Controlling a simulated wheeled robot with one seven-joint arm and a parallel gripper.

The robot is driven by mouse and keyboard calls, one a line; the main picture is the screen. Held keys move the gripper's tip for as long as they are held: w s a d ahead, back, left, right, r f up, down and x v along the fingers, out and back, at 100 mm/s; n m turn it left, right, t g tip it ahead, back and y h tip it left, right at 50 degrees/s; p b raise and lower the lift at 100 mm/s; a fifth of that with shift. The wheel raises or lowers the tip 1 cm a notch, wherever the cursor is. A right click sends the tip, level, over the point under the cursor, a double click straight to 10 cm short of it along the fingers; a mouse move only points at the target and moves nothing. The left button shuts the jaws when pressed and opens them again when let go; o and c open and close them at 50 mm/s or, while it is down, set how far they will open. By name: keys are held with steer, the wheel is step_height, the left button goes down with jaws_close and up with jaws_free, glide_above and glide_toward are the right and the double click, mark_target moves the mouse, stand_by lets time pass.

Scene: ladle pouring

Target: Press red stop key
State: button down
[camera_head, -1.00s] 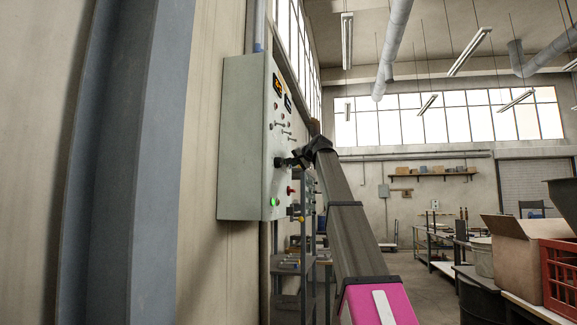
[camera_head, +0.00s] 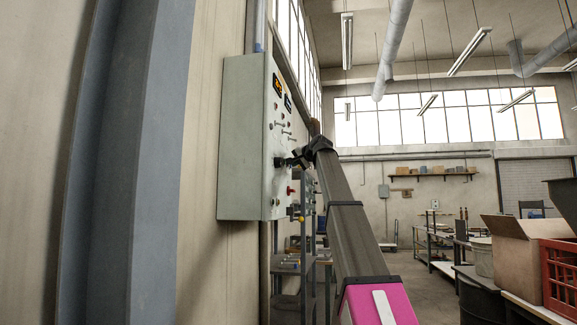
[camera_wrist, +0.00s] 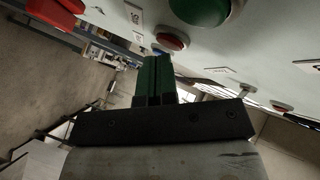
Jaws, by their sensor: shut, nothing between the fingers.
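A grey control box (camera_head: 243,140) is fixed to the wall in the head view, its key face turned right. My gripper (camera_head: 282,162) is shut and empty at the middle of that face. In the wrist view the shut fingers (camera_wrist: 154,62) point at the pale panel. A small red key (camera_wrist: 172,41) lies just beyond their tips, right of them. A large green key (camera_wrist: 200,8) is above it, and a bigger red knob (camera_wrist: 57,10) is at the upper left. Contact with the red key cannot be told. A red knob (camera_head: 290,190) shows below my gripper in the head view.
Small toggles and dark displays (camera_head: 277,84) sit on the upper part of the box face. Another red piece (camera_wrist: 283,107) shows at the right in the wrist view. Shelving (camera_head: 290,265) stands behind the box. A cardboard box (camera_head: 515,245) is far right.

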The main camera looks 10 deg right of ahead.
steer(key=shift+s+d, duration=0.15)
steer(key=shift+d, duration=0.35)
steer(key=d, duration=0.1)
steer(key=s+d, duration=0.1)
steer(key=d, duration=0.2)
steer(key=shift+s+d, duration=0.25)
steer(key=shift+d, duration=0.1)
stand_by(0.8)
